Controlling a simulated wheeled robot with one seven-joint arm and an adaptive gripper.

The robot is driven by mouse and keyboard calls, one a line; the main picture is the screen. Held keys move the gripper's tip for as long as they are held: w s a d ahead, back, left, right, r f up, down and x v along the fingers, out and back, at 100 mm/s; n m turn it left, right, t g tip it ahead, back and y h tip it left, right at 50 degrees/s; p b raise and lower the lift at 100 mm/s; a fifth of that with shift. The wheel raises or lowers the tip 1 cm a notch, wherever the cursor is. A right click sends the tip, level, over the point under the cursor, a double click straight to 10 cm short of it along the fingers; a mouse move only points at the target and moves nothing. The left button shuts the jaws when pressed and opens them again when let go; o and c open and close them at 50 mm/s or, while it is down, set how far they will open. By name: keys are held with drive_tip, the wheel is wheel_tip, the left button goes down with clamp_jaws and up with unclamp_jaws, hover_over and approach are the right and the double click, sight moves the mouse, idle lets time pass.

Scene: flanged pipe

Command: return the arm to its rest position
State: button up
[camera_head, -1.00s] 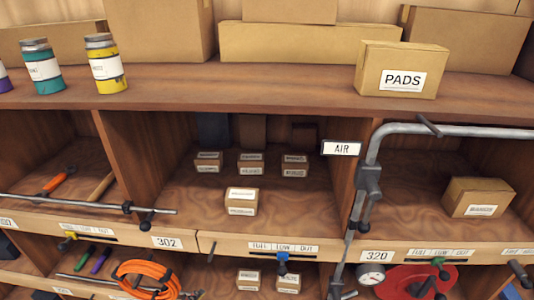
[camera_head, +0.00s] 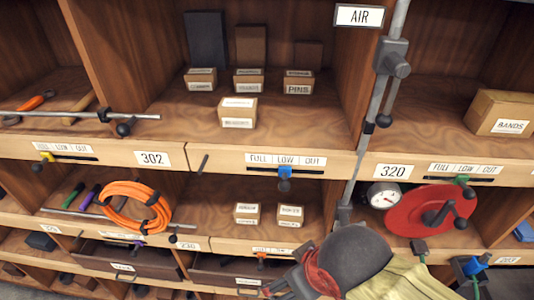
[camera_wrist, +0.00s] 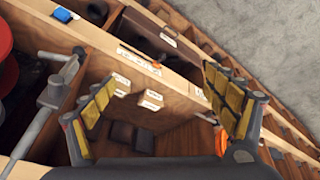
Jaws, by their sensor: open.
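My gripper (camera_wrist: 160,80) is open in the wrist view, its two yellow-padded fingers spread wide with nothing between them. Behind it, apart from the fingers, the wrist view shows a shelf compartment with small cartons (camera_wrist: 152,100) and the shelf's wooden front edge. In the head view, part of my arm (camera_head: 355,258) shows at the bottom, right of centre, in front of the lower shelves. How near the fingers are to the shelf is hard to tell.
A grey pipe (camera_head: 377,110) stands upright before the shelf, with a gauge (camera_head: 383,196) and red disc (camera_head: 430,212) beside it. An orange hose coil (camera_head: 135,207) is at lower left. Small levers stick out from the shelf edges. Grey floor (camera_wrist: 270,50) is open in the wrist view.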

drive_tip(key=w+d+f+m+b, duration=0.1)
drive_tip(key=d+f+m+b, duration=0.2)
drive_tip(key=d, duration=0.3)
drive_tip(key=w+d+f+m+t+h+b, duration=0.1)
drive_tip(key=d+f+m+b, duration=0.2)
drive_tip(key=d+b, duration=0.3)
drive_tip(key=shift+w+d+f+m+t+h, duration=0.2)
drive_tip(key=shift+d+f+m+t+h, duration=0.1)
drive_tip(key=shift+d+f+m, duration=0.15)
drive_tip(key=shift+c, duration=0.6)
